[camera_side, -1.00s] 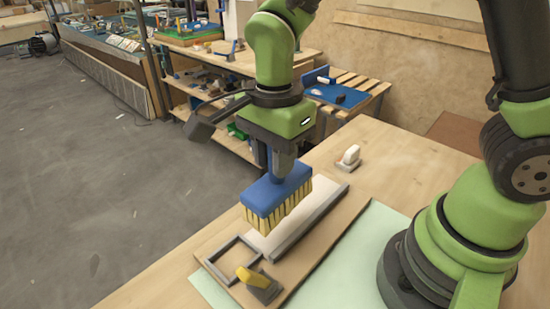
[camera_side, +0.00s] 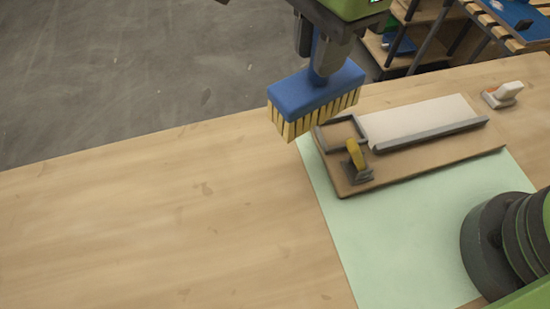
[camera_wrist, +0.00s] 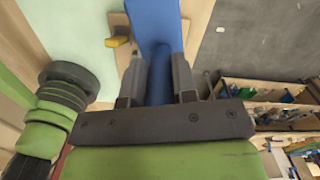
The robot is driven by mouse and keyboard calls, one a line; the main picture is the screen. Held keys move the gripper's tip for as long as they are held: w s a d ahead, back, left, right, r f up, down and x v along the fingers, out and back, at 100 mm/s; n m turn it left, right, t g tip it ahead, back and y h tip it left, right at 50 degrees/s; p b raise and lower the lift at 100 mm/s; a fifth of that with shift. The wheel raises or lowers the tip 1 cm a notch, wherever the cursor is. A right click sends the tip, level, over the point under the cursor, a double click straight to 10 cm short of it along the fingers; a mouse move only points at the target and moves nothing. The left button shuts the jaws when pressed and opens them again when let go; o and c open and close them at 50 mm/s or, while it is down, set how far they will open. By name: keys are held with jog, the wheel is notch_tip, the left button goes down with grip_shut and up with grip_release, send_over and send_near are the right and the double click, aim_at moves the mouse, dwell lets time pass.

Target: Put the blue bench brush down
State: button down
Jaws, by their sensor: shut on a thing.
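The blue bench brush (camera_side: 312,90) has a blue block, a blue upright handle and yellow bristles pointing down. My gripper (camera_side: 322,58) is shut on its handle and holds it in the air, over or just beyond the far left end of the mould board. In the wrist view my gripper (camera_wrist: 160,80) has its two fingers on either side of the blue handle, and the brush's blue block (camera_wrist: 152,22) shows past them. How high the bristles are above the table is hard to tell.
A brown board (camera_side: 400,168) with a grey frame, white panel and yellow-handled clamp (camera_side: 357,160) lies on a pale green mat (camera_side: 400,235). The wooden table (camera_side: 150,220) is bare on the left.

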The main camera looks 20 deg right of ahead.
jog(key=s+a+n, duration=0.1)
jog(key=s+a, duration=0.1)
jog(key=a, duration=0.4)
notch_tip(320, 180, down, 10)
jog(key=shift+r, duration=0.25)
jog(key=shift+s+f, duration=0.1)
jog(key=shift+f, duration=0.05)
jog(key=c, duration=0.9)
grip_release()
jog(key=r, duration=1.2)
jog(key=shift+d+r, duration=0.2)
jog(key=shift+d, duration=0.15)
